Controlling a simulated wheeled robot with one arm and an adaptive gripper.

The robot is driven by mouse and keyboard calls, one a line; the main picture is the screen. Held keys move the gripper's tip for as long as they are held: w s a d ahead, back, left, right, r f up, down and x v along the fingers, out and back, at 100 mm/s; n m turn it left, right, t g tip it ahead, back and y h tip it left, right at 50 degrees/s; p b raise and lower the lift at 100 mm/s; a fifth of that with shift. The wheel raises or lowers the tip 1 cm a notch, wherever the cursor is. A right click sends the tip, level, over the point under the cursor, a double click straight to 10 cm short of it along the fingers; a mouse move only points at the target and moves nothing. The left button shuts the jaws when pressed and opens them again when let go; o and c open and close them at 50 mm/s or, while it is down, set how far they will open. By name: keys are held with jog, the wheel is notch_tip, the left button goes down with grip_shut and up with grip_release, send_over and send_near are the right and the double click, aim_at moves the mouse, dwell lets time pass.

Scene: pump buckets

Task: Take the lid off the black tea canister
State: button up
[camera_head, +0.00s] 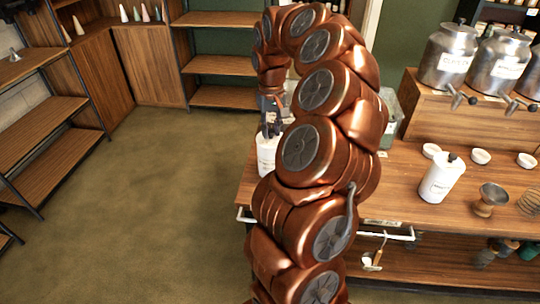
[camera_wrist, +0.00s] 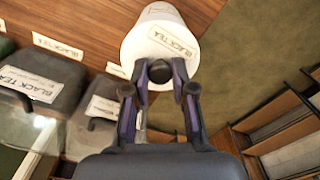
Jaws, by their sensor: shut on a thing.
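The black tea canister is a white cylinder (camera_wrist: 148,32) labelled BLACK TEA in the wrist view. In the head view its white body (camera_head: 267,154) shows at the counter's left end, partly hidden by my arm. My gripper (camera_wrist: 160,74) is shut on the dark knob (camera_wrist: 160,73) of its lid, with one finger on each side. It also shows in the head view (camera_head: 270,128), just above the canister. The lid's seam is hidden, so I cannot tell whether the lid sits on the body or is raised.
Dark-topped containers (camera_wrist: 45,80) labelled BLACK TEA stand beside the canister. Another white canister (camera_head: 440,180), small white bowls (camera_head: 480,156) and a metal cup (camera_head: 490,198) are on the wooden counter's right. Metal urns (camera_head: 447,55) stand behind. The floor at left is clear.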

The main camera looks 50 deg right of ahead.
jog(key=shift+r, duration=0.2)
jog(key=shift+r+p, duration=0.55)
jog(key=shift+r, duration=1.45)
